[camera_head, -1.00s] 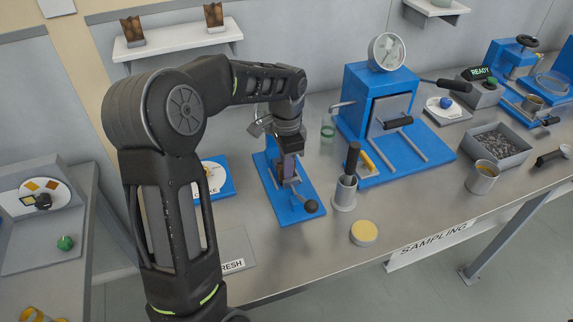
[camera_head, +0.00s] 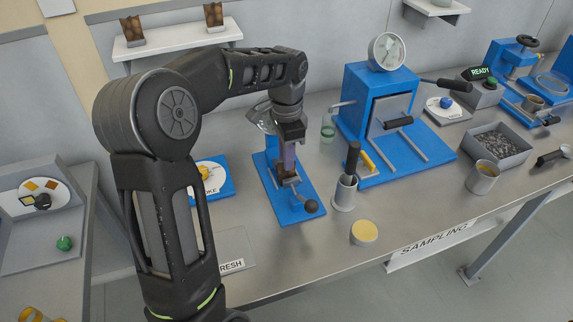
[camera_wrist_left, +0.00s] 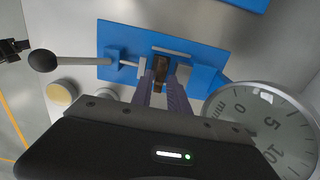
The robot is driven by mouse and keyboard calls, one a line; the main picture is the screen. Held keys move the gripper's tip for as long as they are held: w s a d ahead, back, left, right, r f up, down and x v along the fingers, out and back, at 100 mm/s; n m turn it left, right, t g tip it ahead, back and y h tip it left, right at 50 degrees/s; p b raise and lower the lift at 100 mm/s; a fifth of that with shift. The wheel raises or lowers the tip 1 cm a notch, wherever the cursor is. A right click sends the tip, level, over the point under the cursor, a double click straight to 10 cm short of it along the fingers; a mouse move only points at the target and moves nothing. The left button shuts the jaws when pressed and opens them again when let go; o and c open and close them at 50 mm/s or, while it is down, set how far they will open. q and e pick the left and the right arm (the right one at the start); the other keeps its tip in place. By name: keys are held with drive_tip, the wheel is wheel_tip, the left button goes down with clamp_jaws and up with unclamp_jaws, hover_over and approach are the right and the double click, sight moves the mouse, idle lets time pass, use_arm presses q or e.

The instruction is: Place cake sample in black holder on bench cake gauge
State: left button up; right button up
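The cake gauge (camera_head: 304,205) is a blue base with a lever and black knob, on the bench. In the left wrist view its blue plate (camera_wrist_left: 120,42) lies below my fingers. Its clear round mm dial (camera_wrist_left: 262,125) shows at lower right. My left gripper (camera_head: 289,172) points straight down over the gauge. In the wrist view, the fingertips (camera_wrist_left: 161,82) flank a small dark brown piece (camera_wrist_left: 160,68), which looks like the cake sample at the holder. Whether they touch it is unclear. The black holder cannot be told apart from it. My right gripper is out of view.
A grey cup with a black-handled tool (camera_head: 345,190) stands just right of the gauge, with a yellow-topped round tin (camera_head: 364,232) in front. A large blue press (camera_head: 375,110) stands behind right. A blue board (camera_head: 212,178) lies left. The front bench is mostly clear.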

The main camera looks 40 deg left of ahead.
use_arm(q)
wheel_tip(320, 180, up, 8)
drive_tip(key=shift+r, duration=0.25)
drive_tip(key=shift+a, duration=0.1)
idle(0.5)
